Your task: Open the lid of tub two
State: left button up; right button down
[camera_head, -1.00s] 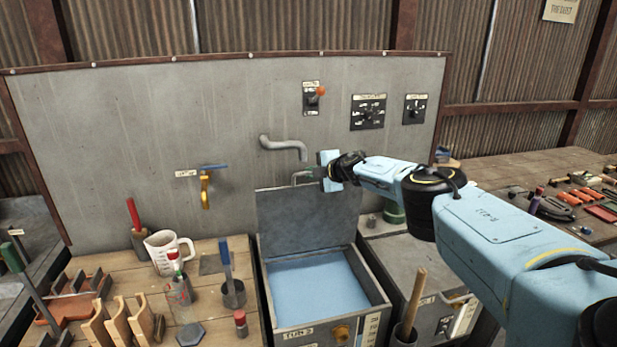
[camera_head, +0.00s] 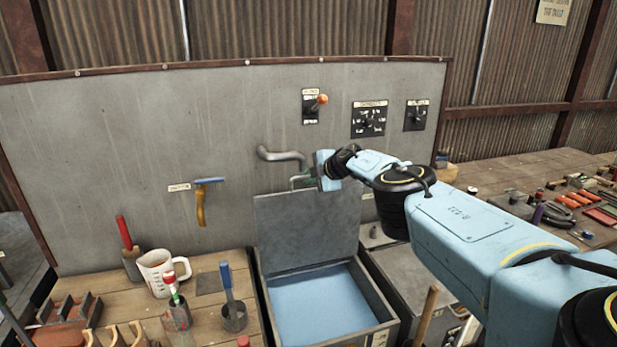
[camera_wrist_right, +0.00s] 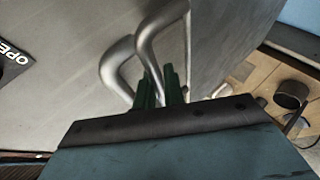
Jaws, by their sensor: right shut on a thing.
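Tub two (camera_head: 385,309) is a grey metal tub on the bench with pale blue liquid inside. Its grey lid (camera_head: 307,230) is raised and stands nearly upright at the tub's back edge. My right gripper (camera_head: 302,182) is at the top of the lid, its green fingers shut on the lid's metal handle. In the right wrist view, the green fingers (camera_wrist_right: 158,90) close around the curved metal handle (camera_wrist_right: 148,40), beside a grey panel. My left gripper is not in view.
A measuring cup (camera_head: 159,272) and a blue-handled tool in a holder (camera_head: 233,316) stand left of the tub. Another closed grey tub (camera_head: 402,272) is to the right, under my arm.

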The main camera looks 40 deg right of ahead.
jog(key=shift+a, duration=0.1)
jog(key=c, duration=1.5)
grip_release()
jog(key=shift+p+v, duration=2.4)
jog(key=shift+v, duration=4.25)
